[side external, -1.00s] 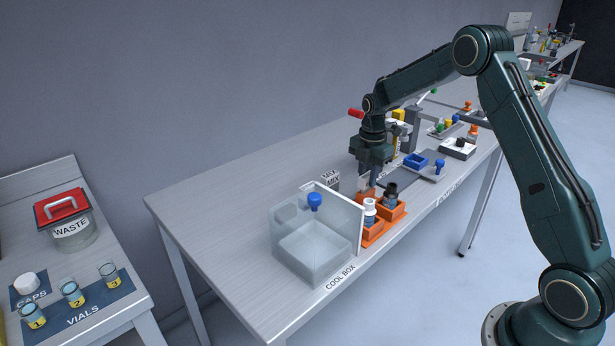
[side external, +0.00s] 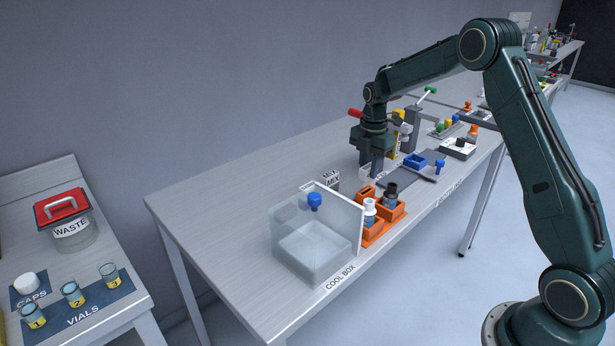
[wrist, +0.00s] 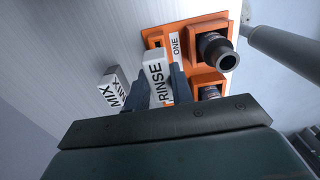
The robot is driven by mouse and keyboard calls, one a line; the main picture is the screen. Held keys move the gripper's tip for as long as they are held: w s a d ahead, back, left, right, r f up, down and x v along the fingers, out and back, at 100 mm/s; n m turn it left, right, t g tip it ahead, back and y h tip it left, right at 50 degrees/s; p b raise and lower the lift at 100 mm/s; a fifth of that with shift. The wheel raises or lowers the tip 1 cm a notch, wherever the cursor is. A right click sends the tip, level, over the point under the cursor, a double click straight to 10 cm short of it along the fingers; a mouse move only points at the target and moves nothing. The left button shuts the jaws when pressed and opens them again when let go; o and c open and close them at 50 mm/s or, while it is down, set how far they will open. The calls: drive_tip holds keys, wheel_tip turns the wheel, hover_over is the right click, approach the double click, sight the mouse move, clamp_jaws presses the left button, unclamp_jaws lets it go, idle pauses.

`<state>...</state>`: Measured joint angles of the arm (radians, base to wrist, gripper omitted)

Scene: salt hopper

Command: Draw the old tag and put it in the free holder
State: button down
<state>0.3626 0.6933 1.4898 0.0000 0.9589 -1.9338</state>
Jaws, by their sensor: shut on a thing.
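My gripper (side external: 374,170) is shut on a white tag marked RINSE (wrist: 155,68), which stands between its two fingers in the wrist view. The gripper is above the bench, behind the orange holders. One orange holder (wrist: 155,36) shows beyond the tag, with a white label reading ONE (wrist: 176,46) beside a dark-topped bottle (wrist: 215,48). The orange holders also show in the side view (side external: 374,238), with a white-capped bottle and a dark-capped bottle in them.
A block marked MIX (side external: 331,182) stands left of the gripper. A clear cool box (side external: 310,245) with a blue knob stands at the front left. The left part of the bench is bare.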

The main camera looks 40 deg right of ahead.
drive_tip(key=shift+r, duration=0.6)
drive_tip(key=shift+w+a, duration=0.1)
drive_tip(key=shift+w+a+r, duration=0.1)
drive_tip(key=shift+w+a, duration=0.25)
drive_tip(key=shift+a, duration=0.05)
drive_tip(key=w+a+r, duration=0.1)
drive_tip(key=w+a, duration=0.3)
drive_tip(key=a, duration=0.6)
drive_tip(key=w+a+r, duration=0.2)
drive_tip(key=w+a, duration=0.3)
drive_tip(key=a, duration=0.5)
drive_tip(key=shift+a, duration=0.2)
drive_tip(key=shift+f, duration=0.1)
drive_tip(key=shift+f, duration=2.75)
